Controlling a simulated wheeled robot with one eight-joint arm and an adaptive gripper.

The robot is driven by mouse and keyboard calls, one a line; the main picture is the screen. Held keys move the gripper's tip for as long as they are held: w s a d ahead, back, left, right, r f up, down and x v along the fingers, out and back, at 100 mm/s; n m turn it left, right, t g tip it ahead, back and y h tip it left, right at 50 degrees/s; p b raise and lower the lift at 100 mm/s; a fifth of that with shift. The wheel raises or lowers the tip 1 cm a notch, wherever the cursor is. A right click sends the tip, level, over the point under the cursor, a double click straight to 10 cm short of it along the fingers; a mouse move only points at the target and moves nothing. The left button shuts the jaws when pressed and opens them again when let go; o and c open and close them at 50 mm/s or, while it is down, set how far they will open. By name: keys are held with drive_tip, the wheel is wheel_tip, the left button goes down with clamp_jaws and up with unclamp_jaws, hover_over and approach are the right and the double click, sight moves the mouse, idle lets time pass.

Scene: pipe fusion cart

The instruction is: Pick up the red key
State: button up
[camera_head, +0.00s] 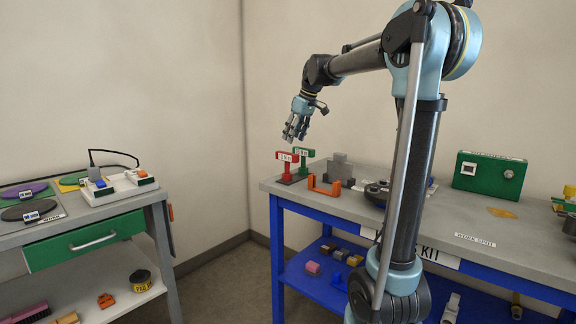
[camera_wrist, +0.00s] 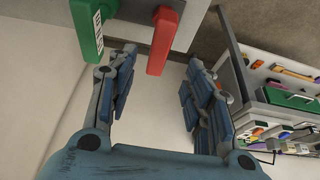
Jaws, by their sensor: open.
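The red key (camera_head: 285,166) stands upright at the left end of the blue-legged bench, with a pale label on its top bar. In the wrist view the red key (camera_wrist: 163,42) shows at the top, ahead of the fingertips and roughly between them. A green key (camera_head: 303,160) stands close on its right in the head view. The green key also shows in the wrist view (camera_wrist: 86,30), left of the red one. My gripper (camera_head: 296,130) is open and empty, just above the red key. In the wrist view its two fingers (camera_wrist: 158,70) are spread apart.
An orange handle-shaped piece (camera_head: 324,188) and a grey block (camera_head: 340,170) stand right of the keys. A green box (camera_head: 489,175) sits farther right on the bench. A second bench with a green drawer (camera_head: 85,240) stands at left, across a floor gap.

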sight(288, 153)
drive_tip(key=x, duration=1)
drive_tip(key=shift+w+f, duration=0.1)
drive_tip(key=shift+f, duration=0.25)
clamp_jaws()
